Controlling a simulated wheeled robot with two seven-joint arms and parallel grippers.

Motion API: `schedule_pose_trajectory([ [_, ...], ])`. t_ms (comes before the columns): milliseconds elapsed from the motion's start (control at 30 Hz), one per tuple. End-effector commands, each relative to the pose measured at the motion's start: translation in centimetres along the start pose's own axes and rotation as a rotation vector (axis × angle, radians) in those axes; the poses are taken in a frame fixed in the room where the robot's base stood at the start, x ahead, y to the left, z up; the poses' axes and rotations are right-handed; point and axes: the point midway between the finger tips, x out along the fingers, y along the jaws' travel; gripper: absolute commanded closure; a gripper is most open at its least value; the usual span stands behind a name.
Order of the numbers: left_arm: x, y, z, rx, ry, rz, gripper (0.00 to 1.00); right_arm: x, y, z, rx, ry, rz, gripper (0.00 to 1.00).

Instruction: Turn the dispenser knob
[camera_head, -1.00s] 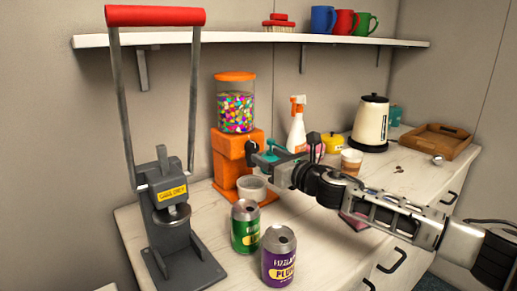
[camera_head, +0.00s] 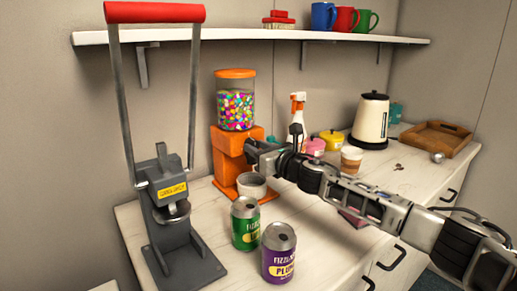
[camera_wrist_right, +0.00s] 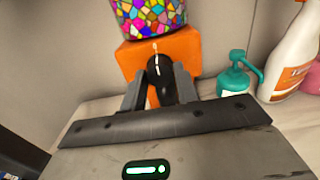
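The orange dispenser (camera_head: 228,158) stands against the wall on the counter, its clear jar (camera_head: 236,110) full of coloured candies. It also shows in the wrist view (camera_wrist_right: 190,48). Its black knob (camera_wrist_right: 158,68) with a white mark sits between the fingers of my right gripper (camera_wrist_right: 158,88), which look closed against its sides. In the head view my right gripper (camera_head: 256,152) is at the dispenser's front and hides the knob. A white bowl (camera_head: 252,187) stands below it. My left gripper is not in view.
A can crusher (camera_head: 172,200) stands at left. A green can (camera_head: 245,225) and a purple can (camera_head: 279,255) stand in front. The teal pump bottle (camera_wrist_right: 236,80) and spray bottle (camera_wrist_right: 293,50) are close to the gripper's right. A kettle (camera_head: 370,122) and wooden tray (camera_head: 436,138) are farther right.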

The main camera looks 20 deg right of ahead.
Motion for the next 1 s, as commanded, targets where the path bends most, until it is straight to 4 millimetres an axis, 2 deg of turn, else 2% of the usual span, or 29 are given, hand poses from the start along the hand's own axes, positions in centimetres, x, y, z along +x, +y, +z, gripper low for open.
schedule_pose_trajectory([
  [367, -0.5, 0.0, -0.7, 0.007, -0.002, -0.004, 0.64, 0.0, 0.0, 0.1, 0.103, 0.001, -0.001, 0.92],
  [1000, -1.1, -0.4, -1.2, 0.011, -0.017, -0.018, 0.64, 0.0, 0.0, 0.1, 0.535, 0.000, 0.000, 0.92],
])
